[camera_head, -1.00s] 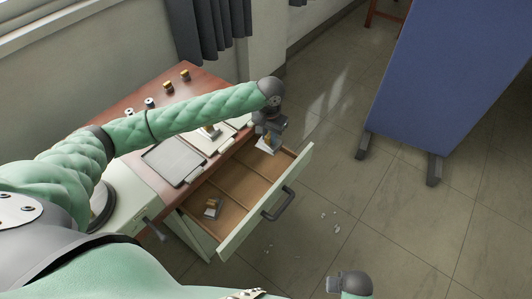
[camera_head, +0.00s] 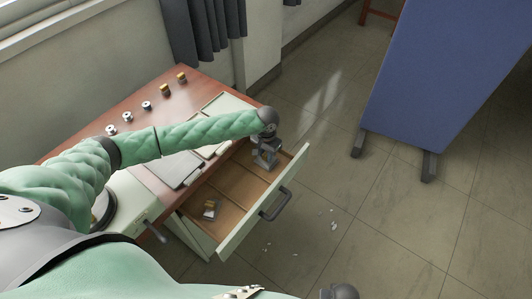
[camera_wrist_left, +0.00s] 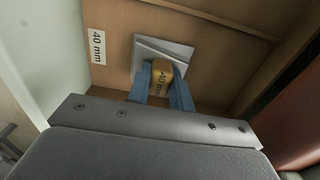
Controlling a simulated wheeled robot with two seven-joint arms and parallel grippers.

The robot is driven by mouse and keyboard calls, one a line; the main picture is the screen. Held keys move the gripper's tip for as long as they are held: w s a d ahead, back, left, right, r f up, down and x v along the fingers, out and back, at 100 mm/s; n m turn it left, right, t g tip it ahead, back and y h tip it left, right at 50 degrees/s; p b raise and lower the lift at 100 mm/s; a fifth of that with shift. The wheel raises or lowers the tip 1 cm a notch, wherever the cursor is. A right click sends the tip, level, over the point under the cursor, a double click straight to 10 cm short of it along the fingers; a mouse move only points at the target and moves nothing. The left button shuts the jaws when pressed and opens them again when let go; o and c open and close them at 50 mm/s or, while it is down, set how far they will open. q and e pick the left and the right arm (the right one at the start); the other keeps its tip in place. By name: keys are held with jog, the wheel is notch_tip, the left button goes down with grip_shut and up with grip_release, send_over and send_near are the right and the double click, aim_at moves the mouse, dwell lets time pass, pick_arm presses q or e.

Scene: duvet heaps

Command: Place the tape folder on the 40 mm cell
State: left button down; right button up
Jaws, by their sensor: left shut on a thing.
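The tape folder (camera_wrist_left: 175,54), a pale grey plate with a gold roll marked "40 mm", shows in the left wrist view. My left gripper (camera_wrist_left: 160,88) is shut on it, its blue fingers on either side of the roll. A "40 mm" label (camera_wrist_left: 97,46) lies beside it in the wooden cell (camera_wrist_left: 118,18). In the head view my left gripper (camera_head: 265,163) reaches down into the far end of the open drawer; the folder is mostly hidden there. I cannot tell whether its plate touches the cell floor.
The drawer (camera_head: 229,238) has divided cells; another small folder (camera_head: 210,209) lies in the near one. On the desk (camera_head: 150,82) are a grey tray (camera_head: 174,164) and several rolls (camera_head: 146,105). A blue screen (camera_head: 440,80) stands right, over open floor.

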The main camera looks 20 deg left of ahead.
aim_at(266, 153)
pick_arm(q)
jog(key=shift+f, duration=0.25)
pick_arm(e)
jog(key=shift+s+f, duration=0.1)
jog(key=shift+f, duration=0.1)
pick_arm(q)
jog(key=c, duration=1.3)
grip_release()
jog(key=shift+f, duration=0.1)
jog(key=shift+o, duration=0.2)
pick_arm(e)
jog(key=shift+s+f, duration=0.1)
jog(key=shift+f, duration=0.1)
pick_arm(q)
jog(key=shift+r, duration=0.35)
notch_tip(266, 153, up, 12)
jog(key=b, duration=0.3)
jog(key=shift+f, duration=0.2)
pick_arm(e)
notch_tip(266, 153, up, 13)
jog(key=w+a, duration=0.1)
jog(key=w, duration=0.1)
jog(key=shift+w+a+f, duration=0.15)
jog(key=shift+w+a, duration=0.05)
jog(key=shift+w, duration=0.05)
jog(key=shift+f, duration=0.1)
